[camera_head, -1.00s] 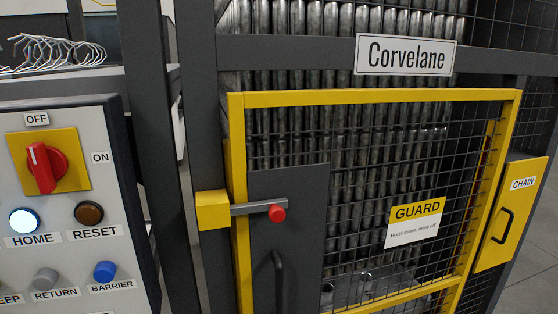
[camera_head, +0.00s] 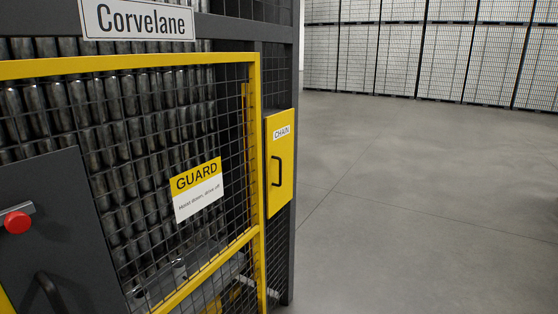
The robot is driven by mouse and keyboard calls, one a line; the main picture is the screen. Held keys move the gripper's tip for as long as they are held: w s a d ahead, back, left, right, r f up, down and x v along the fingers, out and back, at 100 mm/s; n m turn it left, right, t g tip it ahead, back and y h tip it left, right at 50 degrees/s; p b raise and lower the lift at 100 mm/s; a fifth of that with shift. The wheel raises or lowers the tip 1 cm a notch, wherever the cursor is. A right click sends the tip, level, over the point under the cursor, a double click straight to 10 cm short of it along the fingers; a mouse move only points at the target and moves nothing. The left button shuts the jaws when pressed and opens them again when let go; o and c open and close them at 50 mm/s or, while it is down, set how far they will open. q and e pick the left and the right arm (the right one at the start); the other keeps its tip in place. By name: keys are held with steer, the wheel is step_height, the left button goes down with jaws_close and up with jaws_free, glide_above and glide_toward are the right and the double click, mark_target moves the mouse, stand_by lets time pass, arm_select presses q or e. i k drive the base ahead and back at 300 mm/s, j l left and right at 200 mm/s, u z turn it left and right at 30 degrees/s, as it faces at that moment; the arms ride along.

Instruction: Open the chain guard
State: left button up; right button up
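The chain guard is a narrow yellow panel (camera_head: 279,190) with a white CHAIN label (camera_head: 282,132) near its top. It sits on the right end of the machine, right of the mesh door, and looks closed. A black vertical handle (camera_head: 276,171) is fixed on its face. Neither of my grippers shows in the head view.
The yellow-framed mesh door (camera_head: 253,170) carries a GUARD sign (camera_head: 197,190). A red knob (camera_head: 17,222) and dark plate (camera_head: 50,195) are at left. Open grey floor (camera_head: 420,220) lies right of the machine. Tall stacks (camera_head: 450,60) stand far back.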

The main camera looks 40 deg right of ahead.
mark_target(280, 127)
steer(key=z, duration=1.15)
